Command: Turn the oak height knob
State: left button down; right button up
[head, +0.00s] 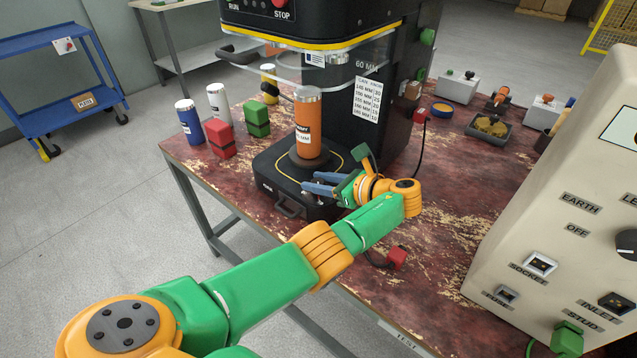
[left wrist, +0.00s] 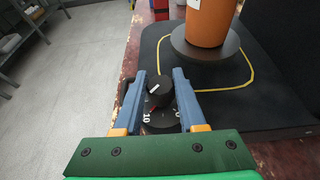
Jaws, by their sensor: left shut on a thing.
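A black round knob (left wrist: 160,88) with a white and red pointer mark sits over a dial plate with white marks (left wrist: 160,118) in the left wrist view. It looks black, not oak-coloured. My left gripper (head: 316,184) reaches the front right of the black machine base (head: 278,165). Its blue fingers stand on both sides of the knob and are shut on it. In the head view the gripper hides the knob. The dial figures are too small to read fully. My right gripper is in neither view.
An orange can (head: 308,135) stands on the machine's round plate, just beyond my fingers. A beige panel box (head: 560,230) stands right. A red plug (head: 397,257) lies on the worn table.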

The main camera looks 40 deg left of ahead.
pick_arm(q)
jog(key=shift+c, duration=2.4)
grip_release()
jog(key=shift+a, duration=0.1)
jog(key=b+v, duration=0.1)
jog(key=v, duration=0.6)
jog(key=shift+b, duration=0.35)
jog(key=shift+r, duration=0.1)
